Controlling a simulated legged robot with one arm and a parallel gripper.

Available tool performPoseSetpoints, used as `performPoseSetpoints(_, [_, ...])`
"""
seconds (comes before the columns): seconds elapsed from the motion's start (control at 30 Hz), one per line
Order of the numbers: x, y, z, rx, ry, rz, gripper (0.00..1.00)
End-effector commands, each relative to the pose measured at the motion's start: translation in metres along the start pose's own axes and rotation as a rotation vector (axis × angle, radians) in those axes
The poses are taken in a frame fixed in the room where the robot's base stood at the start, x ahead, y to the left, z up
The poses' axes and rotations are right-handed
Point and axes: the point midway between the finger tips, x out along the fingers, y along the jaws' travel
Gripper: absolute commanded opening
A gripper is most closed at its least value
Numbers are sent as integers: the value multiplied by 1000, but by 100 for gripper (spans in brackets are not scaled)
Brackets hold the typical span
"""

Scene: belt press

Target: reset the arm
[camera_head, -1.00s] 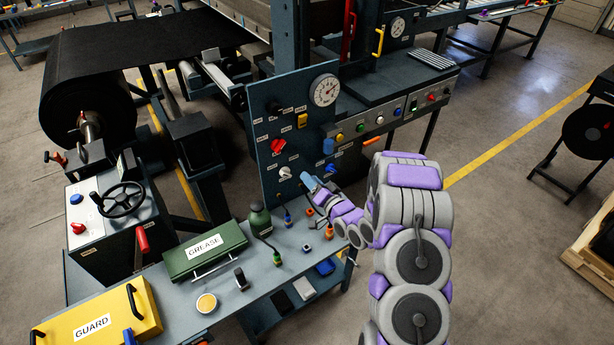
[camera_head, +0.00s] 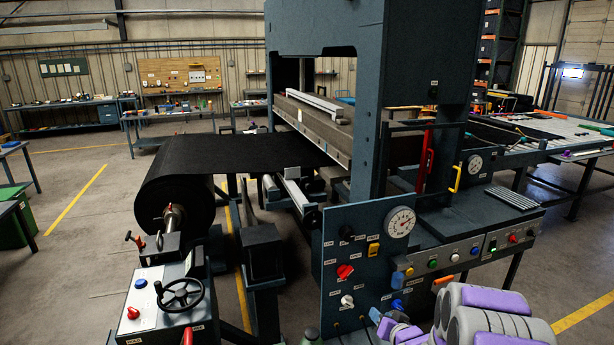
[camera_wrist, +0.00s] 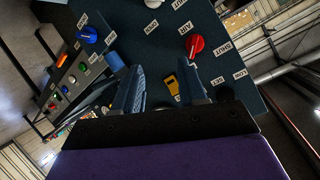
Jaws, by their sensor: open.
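My arm, in grey and purple segments, shows at the lower right of the head view. My gripper (camera_head: 378,318) is at the bottom edge, in front of the lower part of the upright control panel (camera_head: 333,262), between its white knob (camera_head: 347,300) and blue knob (camera_head: 397,306). In the wrist view my gripper (camera_wrist: 160,88) has its two blue fingers apart, with nothing held between them. Beyond them are the panel's yellow switch (camera_wrist: 171,86), red knob (camera_wrist: 194,46) and blue knob (camera_wrist: 88,35). The fingers cover part of the panel. I cannot tell the exact gap to it.
A console with a handwheel (camera_head: 181,295) stands at lower left, below a large black belt roll (camera_head: 175,190). The press frame (camera_head: 372,110) rises behind the panel. A button box (camera_head: 470,250) extends right of the panel. Open floor (camera_head: 70,255) lies at the left.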

Motion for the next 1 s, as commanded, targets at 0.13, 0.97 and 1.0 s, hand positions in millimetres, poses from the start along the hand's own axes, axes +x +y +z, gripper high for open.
performPoseSetpoints(0.13, [-25, 0, -6, -91, -102, 128, 42])
performPoseSetpoints(0.97, [-315, -59, 90, -220, -886, 499, 42])
performPoseSetpoints(1.0, [-333, -65, 98, -219, -931, 495, 42])
